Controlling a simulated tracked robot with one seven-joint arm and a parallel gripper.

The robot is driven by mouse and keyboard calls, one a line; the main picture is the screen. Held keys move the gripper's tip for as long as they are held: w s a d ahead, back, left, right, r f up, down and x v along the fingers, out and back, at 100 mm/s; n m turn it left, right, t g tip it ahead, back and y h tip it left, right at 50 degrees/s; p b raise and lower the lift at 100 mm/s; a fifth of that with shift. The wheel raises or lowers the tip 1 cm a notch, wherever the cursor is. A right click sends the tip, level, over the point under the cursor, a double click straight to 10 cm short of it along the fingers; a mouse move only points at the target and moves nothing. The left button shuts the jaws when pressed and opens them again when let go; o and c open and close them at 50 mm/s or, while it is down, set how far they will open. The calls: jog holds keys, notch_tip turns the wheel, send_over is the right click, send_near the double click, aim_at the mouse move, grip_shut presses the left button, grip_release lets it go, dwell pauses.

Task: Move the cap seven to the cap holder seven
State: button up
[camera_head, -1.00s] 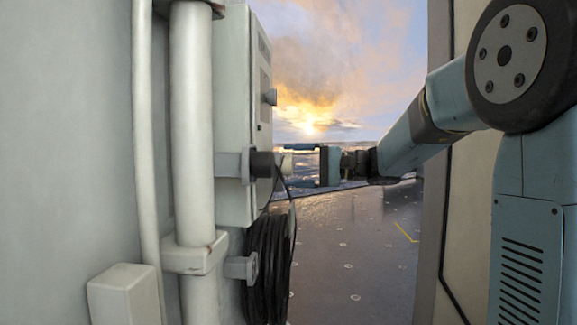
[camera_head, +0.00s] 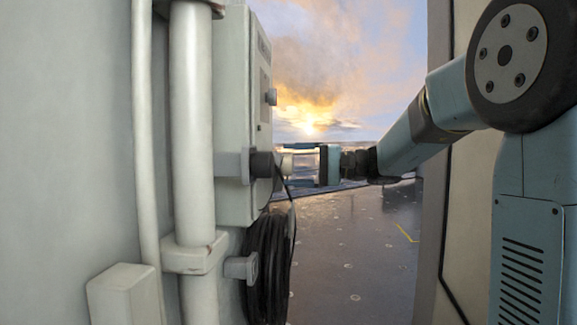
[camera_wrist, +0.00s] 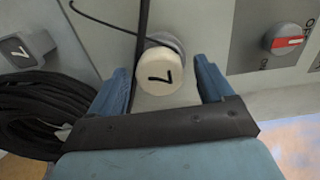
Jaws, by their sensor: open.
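Cap seven is a round off-white cap (camera_wrist: 160,72) marked 7. It sits on the end of a dark plug, which sticks out from a grey bracket on the wall unit, and it also shows in the head view (camera_head: 286,163). My gripper (camera_wrist: 163,84) is open, with one blue finger on each side of the cap. A gap shows at both sides, and the fingers do not grip it. In the head view my gripper (camera_head: 302,165) points left at the cap. A grey block marked 7 (camera_wrist: 25,50), seemingly the cap holder, is left of the cap; it appears lower in the head view (camera_head: 241,267).
A coil of black cable (camera_head: 267,268) hangs below the plug, beside the holder. A thin cable runs past the cap. A grey cabinet (camera_head: 232,110) is behind, with a red switch (camera_wrist: 286,38). A white pipe (camera_head: 192,130) stands at left. Open floor lies at right.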

jog(key=c, duration=1.4)
jog(key=shift+d, duration=0.1)
jog(key=shift+s+d, duration=0.2)
jog(key=shift+d, duration=0.7)
jog(key=shift+s+d, duration=0.15)
jog(key=shift+d, duration=0.8)
jog(key=shift+s+d, duration=0.2)
jog(key=shift+d, duration=0.7)
jog(key=shift+d, duration=0.1)
